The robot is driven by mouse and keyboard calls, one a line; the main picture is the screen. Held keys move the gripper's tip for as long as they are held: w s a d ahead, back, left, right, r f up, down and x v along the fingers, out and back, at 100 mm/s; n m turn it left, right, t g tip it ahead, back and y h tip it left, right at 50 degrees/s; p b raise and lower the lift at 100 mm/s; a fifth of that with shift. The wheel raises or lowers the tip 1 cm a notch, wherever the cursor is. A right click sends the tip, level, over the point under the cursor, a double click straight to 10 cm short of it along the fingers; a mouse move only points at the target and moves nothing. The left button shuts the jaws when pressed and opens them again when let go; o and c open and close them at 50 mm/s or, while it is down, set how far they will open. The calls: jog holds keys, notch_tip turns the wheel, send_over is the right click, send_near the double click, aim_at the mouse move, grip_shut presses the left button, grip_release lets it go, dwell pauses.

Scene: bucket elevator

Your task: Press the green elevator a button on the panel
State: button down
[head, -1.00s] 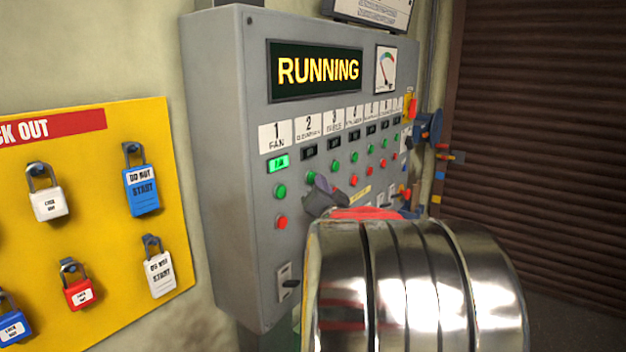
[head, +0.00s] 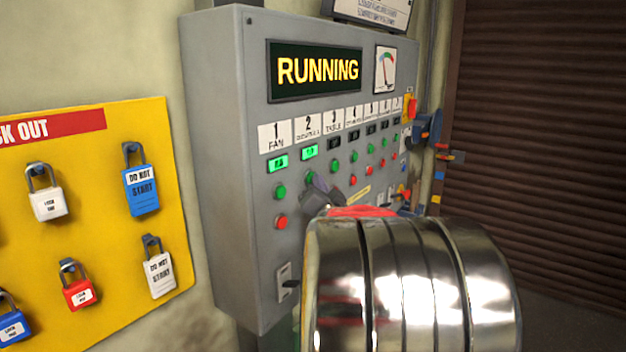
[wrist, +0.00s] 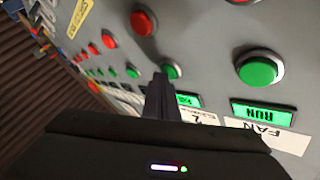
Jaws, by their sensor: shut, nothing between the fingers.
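The grey control panel (head: 225,130) has numbered columns of green and red buttons. The green button of column 2, the elevator column (head: 308,178), shows beside my gripper (head: 320,186); in the wrist view this green button (wrist: 173,71) is right at the fingertips (wrist: 160,80). My gripper is shut and empty, its tip at the panel face. I cannot tell whether it touches the button. The lamp above column 2 (head: 309,152) is lit green, like the FAN lamp (head: 278,163). The column 2 red button is hidden in the head view.
The display (head: 316,71) reads RUNNING. Column 1's green button (head: 280,191) and red button (head: 281,222) are close to my gripper. A yellow lockout board (head: 105,230) with padlocks hangs on the left. A brown shutter (head: 540,130) stands at the right.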

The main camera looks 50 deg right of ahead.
dwell(0.6)
jog(key=shift+s, duration=0.8)
jog(key=shift+d, duration=0.1)
jog(key=s, duration=0.5)
jog(key=shift+d, duration=0.2)
dwell(0.8)
